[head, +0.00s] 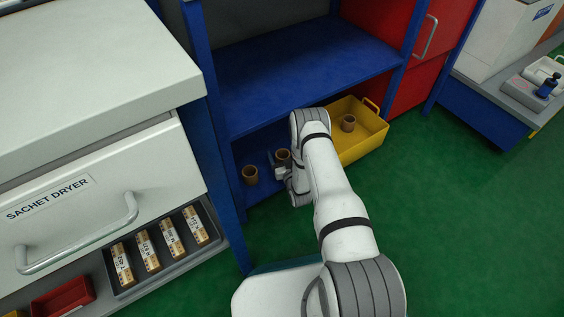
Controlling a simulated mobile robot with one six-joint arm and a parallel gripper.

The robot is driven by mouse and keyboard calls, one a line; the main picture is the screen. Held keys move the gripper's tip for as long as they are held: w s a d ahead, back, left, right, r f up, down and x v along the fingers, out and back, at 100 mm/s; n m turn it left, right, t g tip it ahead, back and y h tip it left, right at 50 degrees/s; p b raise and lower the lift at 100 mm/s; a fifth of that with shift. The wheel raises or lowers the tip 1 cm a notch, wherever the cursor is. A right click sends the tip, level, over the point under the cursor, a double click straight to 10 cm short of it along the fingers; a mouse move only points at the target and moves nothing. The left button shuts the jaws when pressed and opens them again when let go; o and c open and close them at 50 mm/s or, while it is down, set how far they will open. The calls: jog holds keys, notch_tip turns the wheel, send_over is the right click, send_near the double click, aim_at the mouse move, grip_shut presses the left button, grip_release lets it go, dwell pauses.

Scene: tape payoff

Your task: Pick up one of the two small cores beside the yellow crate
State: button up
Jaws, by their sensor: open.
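A small brown core (250,175) stands upright on the lower blue shelf, left of the yellow crate (368,144). A second small core (283,156) stands to its right, nearer the crate. My gripper (281,167) is open beside this second core, at its near side. My wrist and arm hide much of the gripper, so I cannot tell whether the core is between the fingers. Another brown core (348,123) is inside the yellow crate. My arm also covers the crate's left part.
The blue upper shelf (300,65) lies above the cores, and a blue post (222,165) stands to their left. The white sachet dryer (90,195) with a tray of labelled packs (122,264) is at left. A red cabinet (415,75) stands behind the crate. Green floor (470,220) is clear at right.

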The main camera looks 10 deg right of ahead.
jog(key=shift+w+a, duration=0.1)
jog(key=shift+w, duration=0.25)
jog(key=c, duration=1.1)
jog(key=shift+o, duration=0.2)
jog(key=shift+s+r+p, duration=0.15)
jog(key=shift+r+p, duration=0.1)
jog(key=shift+p, duration=0.5)
